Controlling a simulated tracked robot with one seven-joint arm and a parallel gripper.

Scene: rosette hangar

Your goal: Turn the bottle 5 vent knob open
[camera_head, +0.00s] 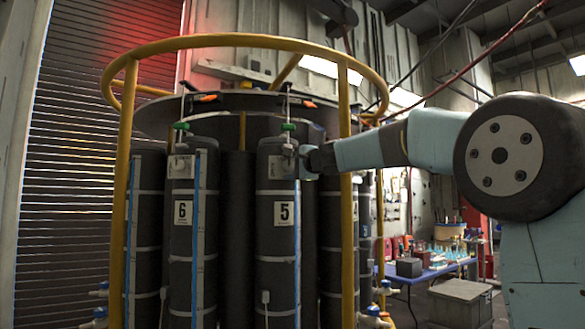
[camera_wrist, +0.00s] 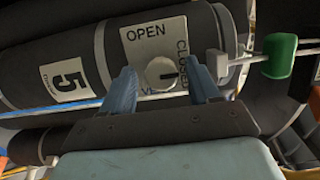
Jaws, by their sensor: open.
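Bottle 5 (camera_head: 275,252) is a dark upright cylinder with a white "5" label, standing in the yellow-railed rosette. In the wrist view bottle 5 (camera_wrist: 75,55) lies across the picture. Its vent knob (camera_wrist: 158,70) is a round pale knob on a plate (camera_wrist: 142,50) marked OPEN and CLOSED. A dark mark on the knob points right, towards the word CLOSED. My gripper (camera_wrist: 162,67) is open, with one blue finger on each side of the knob; I cannot tell whether they touch it. In the head view my gripper (camera_head: 303,160) is at the bottle's upper part, and the knob is hard to make out.
Bottle 6 (camera_head: 181,250) stands to the left. The yellow ring rail (camera_head: 245,41) and a yellow post (camera_head: 347,220) are close to my arm. A green fitting (camera_wrist: 279,56) on a rod sits by the bottle's end. A blue table (camera_head: 425,274) is at the right.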

